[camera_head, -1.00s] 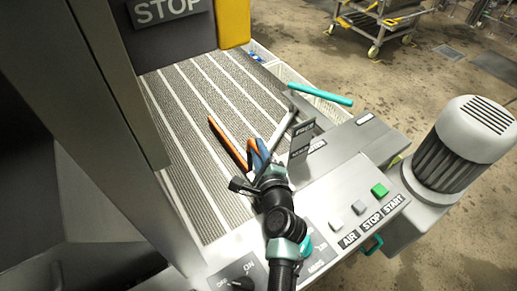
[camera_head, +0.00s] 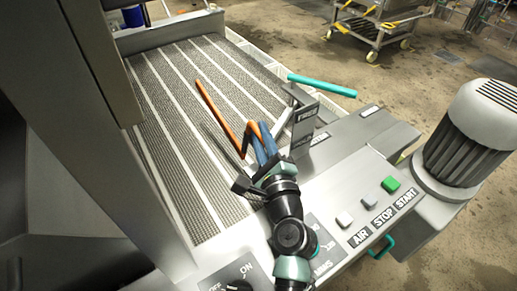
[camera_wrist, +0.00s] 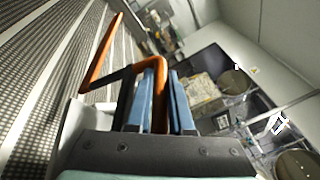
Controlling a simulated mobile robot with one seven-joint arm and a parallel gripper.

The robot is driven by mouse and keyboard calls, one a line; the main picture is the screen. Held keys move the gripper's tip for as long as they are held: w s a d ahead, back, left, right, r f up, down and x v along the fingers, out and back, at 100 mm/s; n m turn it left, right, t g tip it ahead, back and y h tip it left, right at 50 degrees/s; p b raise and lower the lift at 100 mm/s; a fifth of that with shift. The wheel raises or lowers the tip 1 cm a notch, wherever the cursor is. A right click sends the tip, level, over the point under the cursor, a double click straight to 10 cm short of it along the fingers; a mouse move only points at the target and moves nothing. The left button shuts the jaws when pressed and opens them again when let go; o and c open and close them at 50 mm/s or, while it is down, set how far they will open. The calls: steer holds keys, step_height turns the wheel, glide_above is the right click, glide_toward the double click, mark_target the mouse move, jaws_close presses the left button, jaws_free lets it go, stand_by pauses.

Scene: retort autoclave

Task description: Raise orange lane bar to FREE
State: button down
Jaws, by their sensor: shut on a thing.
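The orange lane bar (camera_head: 215,108) is a bent rod over the ribbed conveyor belt (camera_head: 165,115). Its long arm stands clear of the belt, with a dark shadow below it. My gripper (camera_head: 262,138) has blue fingers shut on the bar's near bent end, beside the grey bracket at the belt's right edge. In the wrist view the bar (camera_wrist: 103,52) runs up to the left and bends back to the fingers (camera_wrist: 160,95), which partly hide its end. A dark upright label plate (camera_head: 304,125) stands right of the fingers; its text is not readable.
A teal bar (camera_head: 322,85) sticks out right of the bracket. The panel with AIR, STOP and START buttons (camera_head: 368,205) lies right of my arm, and a grey motor (camera_head: 475,125) stands beyond it. A tall metal post (camera_head: 85,130) stands at the left.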

steer(key=shift+s+d+r+t+b, duration=0.25)
steer(key=shift+t+b, duration=0.15)
steer(key=shift+b, duration=0.15)
steer(key=c, duration=0.8)
jaws_free()
steer(key=shift+s, duration=0.1)
